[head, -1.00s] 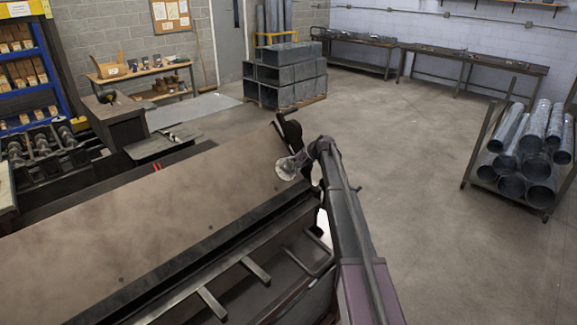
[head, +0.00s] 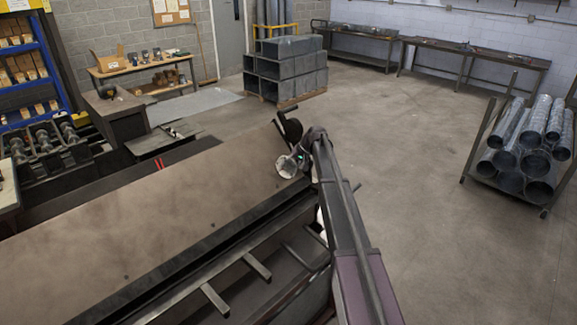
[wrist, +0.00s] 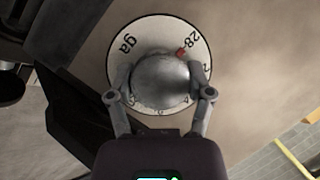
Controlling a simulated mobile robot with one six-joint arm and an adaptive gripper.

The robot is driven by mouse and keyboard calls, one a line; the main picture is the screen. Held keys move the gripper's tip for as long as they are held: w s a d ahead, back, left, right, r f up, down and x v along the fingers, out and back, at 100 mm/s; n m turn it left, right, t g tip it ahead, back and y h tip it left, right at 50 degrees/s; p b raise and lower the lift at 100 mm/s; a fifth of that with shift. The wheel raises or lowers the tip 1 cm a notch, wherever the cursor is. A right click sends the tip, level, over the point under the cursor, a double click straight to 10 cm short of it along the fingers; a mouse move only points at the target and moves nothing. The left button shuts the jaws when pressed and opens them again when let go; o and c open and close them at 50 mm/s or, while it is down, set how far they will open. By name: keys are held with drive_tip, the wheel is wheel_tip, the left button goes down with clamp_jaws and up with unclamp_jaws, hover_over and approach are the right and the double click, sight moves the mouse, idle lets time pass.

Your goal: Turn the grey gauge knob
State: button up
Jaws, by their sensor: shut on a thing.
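The grey gauge knob (wrist: 162,82) is a round metal knob in the middle of a white dial (wrist: 146,30). The dial carries the letters "ga", the number 28 and other figures partly hidden by the knob and fingers. A red mark shows beside the knob near the 28. My gripper (wrist: 160,88) is shut on the knob, one finger on each side. In the head view my gripper (head: 301,158) is at the right end of the large brown machine, and the dial (head: 286,167) shows beside it. The knob itself is hard to make out there.
The machine's broad brown top (head: 150,220) fills the lower left, with a black part (head: 290,128) at its right end. A rack of round ducts (head: 525,145) stands right. Rectangular ducts (head: 285,70) are stacked at the back. The floor between is clear.

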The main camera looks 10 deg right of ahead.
drive_tip(key=o, duration=1.1)
drive_tip(key=shift+o, duration=0.2)
drive_tip(key=s+f+g+h+b, duration=0.1)
drive_tip(key=s+f+b, duration=0.4)
drive_tip(key=s, duration=1)
drive_tip(key=s+f+h+b, duration=0.3)
drive_tip(key=s+f+b, duration=0.2)
drive_tip(key=s, duration=1)
drive_tip(key=s+f+g+h+b, duration=0.1)
drive_tip(key=s+f+h+b, duration=0.1)
drive_tip(key=s+f+b, duration=0.3)
drive_tip(key=s+f, duration=0.4)
drive_tip(key=s, duration=0.6)
drive_tip(key=shift+s+a+g+h+b, duration=0.15)
drive_tip(key=shift+s+g+h+b, duration=0.15)
drive_tip(key=shift+s+b, duration=0.1)
